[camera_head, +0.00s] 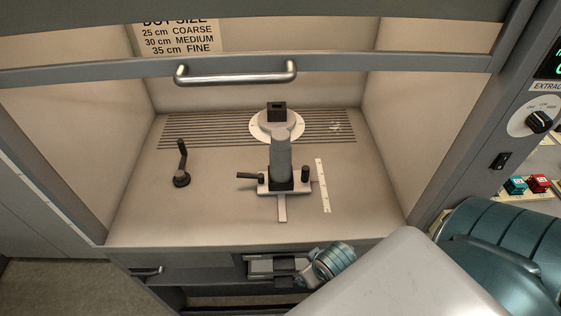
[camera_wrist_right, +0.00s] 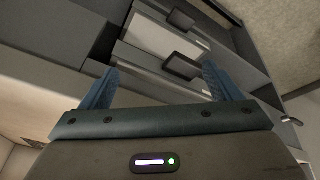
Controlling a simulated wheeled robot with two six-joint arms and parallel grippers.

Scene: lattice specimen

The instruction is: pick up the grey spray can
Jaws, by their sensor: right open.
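A grey cylinder, which I take as the grey spray can (camera_head: 281,160), stands upright in a white carriage (camera_head: 265,188) in the middle of the hood floor. Its lower end is behind the carriage's dark fittings. My right gripper (camera_wrist_right: 160,78) shows in the right wrist view with its two blue fingers spread apart and nothing between them touching both. In the head view its teal wrist part is low in front of the hood, below and to the right of the can, and apart from it. My left gripper is not in view.
A black crank (camera_head: 182,165) is at left and a white ruler strip (camera_head: 323,185) at right. The raised sash handle (camera_head: 235,72) crosses above. A drawer front (camera_wrist_right: 150,42) faces the right gripper.

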